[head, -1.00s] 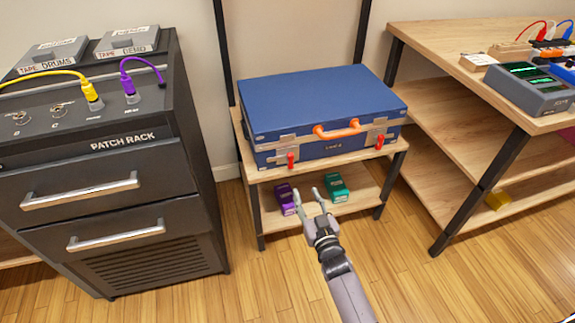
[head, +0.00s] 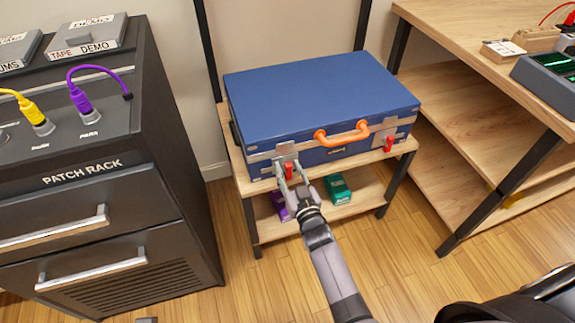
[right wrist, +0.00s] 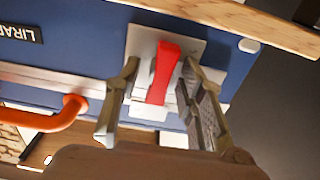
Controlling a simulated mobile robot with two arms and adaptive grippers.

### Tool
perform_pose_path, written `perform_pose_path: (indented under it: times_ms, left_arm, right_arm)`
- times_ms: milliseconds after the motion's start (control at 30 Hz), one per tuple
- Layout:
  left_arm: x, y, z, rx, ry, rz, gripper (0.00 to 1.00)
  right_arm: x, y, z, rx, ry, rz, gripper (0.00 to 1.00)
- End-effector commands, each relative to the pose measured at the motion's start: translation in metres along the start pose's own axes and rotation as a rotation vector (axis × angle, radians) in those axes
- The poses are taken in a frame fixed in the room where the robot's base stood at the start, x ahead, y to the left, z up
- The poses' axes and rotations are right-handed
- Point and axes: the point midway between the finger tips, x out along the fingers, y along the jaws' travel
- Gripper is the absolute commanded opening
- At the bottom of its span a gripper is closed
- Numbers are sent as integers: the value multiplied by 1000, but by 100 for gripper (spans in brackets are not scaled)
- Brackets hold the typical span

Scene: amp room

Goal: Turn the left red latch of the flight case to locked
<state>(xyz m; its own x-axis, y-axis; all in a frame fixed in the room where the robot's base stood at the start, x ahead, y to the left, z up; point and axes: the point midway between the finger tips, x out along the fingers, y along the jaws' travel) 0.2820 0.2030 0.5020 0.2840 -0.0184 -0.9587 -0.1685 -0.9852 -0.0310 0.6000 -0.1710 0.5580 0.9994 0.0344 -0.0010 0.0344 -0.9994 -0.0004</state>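The blue flight case (head: 320,100) lies closed on the wooden stand, with an orange handle (head: 341,134) on its front. Its left red latch (head: 288,171) sits on a metal plate left of the handle. The right red latch (head: 389,144) hangs on the right. My right gripper (head: 290,174) is open at the left latch. In the right wrist view the red latch (right wrist: 163,72) stands between the two spread fingers, with gaps on both sides. Whether the fingertips reach past the latch is hard to tell. My left gripper is not in view.
A purple box (head: 279,206) and a green box (head: 337,189) lie on the lower shelf of the stand (head: 408,146). The patch rack (head: 100,200) stands at the left, and a wooden bench (head: 470,35) at the right. Floor in front is free.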

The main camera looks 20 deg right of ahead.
Motion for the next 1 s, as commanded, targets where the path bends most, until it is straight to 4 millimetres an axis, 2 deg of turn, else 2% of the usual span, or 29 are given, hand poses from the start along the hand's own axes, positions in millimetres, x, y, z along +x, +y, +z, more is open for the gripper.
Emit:
perform_pose_path:
  times_ms: [200, 733, 1000]
  left_arm:
    - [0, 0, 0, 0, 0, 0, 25]
    - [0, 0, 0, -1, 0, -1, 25]
    - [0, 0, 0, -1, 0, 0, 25]
  right_arm:
    - [0, 0, 0, 0, 0, 0, 36]
    - [0, 0, 0, 0, 0, 0, 1]
    - [0, 0, 0, 2, 0, 0, 0]
